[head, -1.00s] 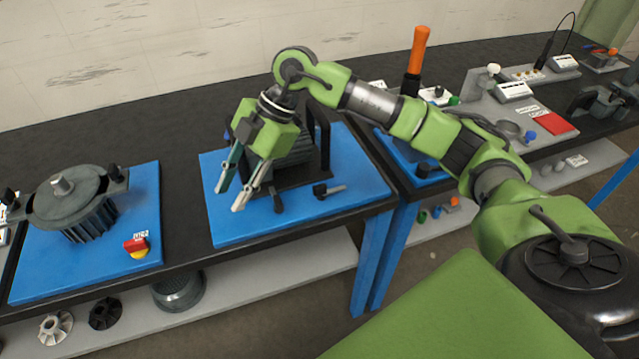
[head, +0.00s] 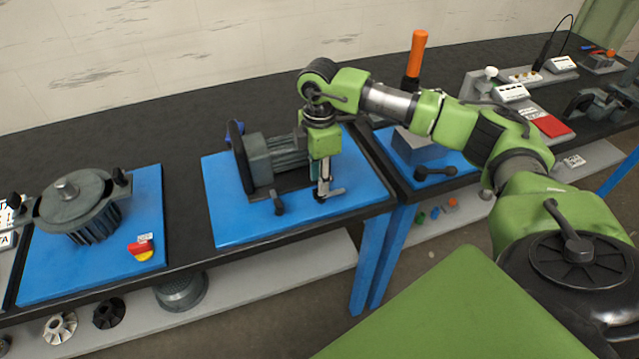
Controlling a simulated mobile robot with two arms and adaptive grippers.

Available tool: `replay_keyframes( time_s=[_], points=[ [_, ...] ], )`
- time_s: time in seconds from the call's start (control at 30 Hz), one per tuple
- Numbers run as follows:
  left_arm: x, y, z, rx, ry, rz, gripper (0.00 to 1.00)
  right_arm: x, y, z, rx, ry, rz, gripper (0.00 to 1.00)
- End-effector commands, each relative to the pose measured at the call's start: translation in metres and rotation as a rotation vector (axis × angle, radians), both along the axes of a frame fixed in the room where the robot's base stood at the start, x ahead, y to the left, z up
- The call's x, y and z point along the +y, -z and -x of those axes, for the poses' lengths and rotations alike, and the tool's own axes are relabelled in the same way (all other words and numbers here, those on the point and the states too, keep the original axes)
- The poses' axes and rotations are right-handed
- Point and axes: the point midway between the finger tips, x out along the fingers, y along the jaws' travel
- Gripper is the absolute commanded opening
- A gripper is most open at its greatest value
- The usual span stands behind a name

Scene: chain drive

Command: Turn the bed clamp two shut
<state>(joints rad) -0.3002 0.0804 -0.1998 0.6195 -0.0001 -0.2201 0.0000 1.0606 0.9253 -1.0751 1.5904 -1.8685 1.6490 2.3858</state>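A grey motor (head: 278,155) sits on a dark bed on the middle blue mat (head: 235,232). Two bed clamps stand at its front edge. The left clamp (head: 278,204) has a short dark handle pointing toward the front. The right clamp (head: 338,192) has a lever lying to the right along the mat; I cannot read which is numbered two. My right gripper (head: 323,191) points straight down at the right clamp, with its fingertips at the lever and hiding part of it. The fingers overlap in this view, so their gap and grip are unclear. My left gripper is out of view.
A round finned motor unit (head: 80,205) and a red-yellow switch (head: 141,250) stand on the left blue mat. An orange-handled tool (head: 416,55) and a grey block (head: 418,148) stand to the right. The mat in front of the clamps is clear.

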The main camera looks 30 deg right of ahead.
Motion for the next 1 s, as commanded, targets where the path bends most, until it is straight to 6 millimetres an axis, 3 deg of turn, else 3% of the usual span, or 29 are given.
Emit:
replay_keyframes(
  time_s=[0.23, 0.6, 0.7, 1.0],
  points=[
    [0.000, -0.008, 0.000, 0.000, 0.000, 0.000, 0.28, 0.000, 0.029, 0.000, 0.001, -0.001, 0.000, 0.28],
    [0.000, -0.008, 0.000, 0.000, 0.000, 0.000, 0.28, 0.000, 0.036, 0.000, 0.000, -0.001, 0.000, 0.28],
    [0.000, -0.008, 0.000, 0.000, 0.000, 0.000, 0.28, 0.000, 0.036, 0.000, 0.000, -0.001, 0.000, 0.02],
    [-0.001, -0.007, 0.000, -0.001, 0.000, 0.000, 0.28, 0.000, 0.036, 0.000, -0.001, -0.008, -0.001, 0.00]
  ],
)
